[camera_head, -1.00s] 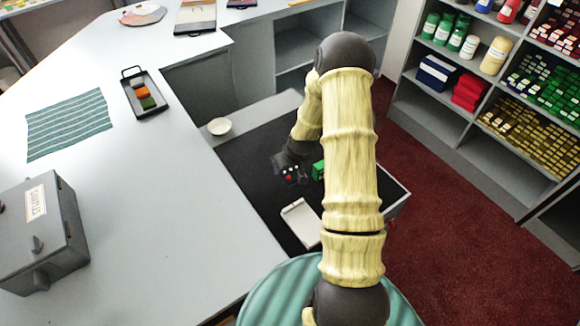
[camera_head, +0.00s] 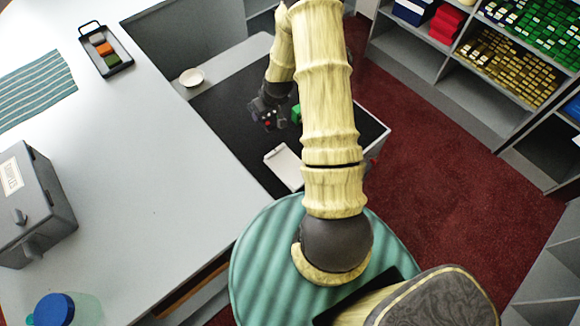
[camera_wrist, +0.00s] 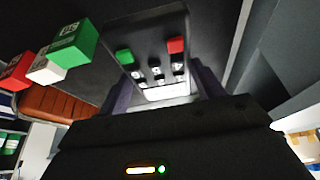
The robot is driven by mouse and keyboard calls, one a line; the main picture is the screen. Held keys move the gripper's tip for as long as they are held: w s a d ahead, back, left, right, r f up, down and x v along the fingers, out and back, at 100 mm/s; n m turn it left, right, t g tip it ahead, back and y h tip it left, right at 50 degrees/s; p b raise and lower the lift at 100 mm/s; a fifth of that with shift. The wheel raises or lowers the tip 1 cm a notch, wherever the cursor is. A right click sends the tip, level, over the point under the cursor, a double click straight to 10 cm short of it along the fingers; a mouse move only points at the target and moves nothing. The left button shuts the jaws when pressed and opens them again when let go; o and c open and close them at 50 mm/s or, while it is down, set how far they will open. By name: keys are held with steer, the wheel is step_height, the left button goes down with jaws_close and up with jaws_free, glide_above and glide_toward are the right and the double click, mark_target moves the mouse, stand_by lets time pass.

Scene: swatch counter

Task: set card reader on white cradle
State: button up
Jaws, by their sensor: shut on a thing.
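In the head view my gripper (camera_head: 268,108) and the reader are small and dark, over the black counter mat; whether the reader touches the mat I cannot tell. The white cradle (camera_head: 284,165) is a pale rectangular tray on the black mat, nearer the head camera than my gripper and slightly right. Nothing shows on it.
A green block (camera_head: 296,113) stands just right of my gripper; green, white and red blocks (camera_wrist: 75,45) show in the wrist view. A grey box (camera_head: 35,205) and a small tray (camera_head: 118,66) are on the left counter.

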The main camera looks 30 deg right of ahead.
steer(key=a+r+m+h, duration=0.1)
steer(key=a+r+m, duration=0.3)
steer(key=a+r, duration=0.7)
steer(key=shift+w+r+m+h, duration=0.3)
steer(key=shift+h, duration=0.1)
steer(key=shift+a, duration=0.1)
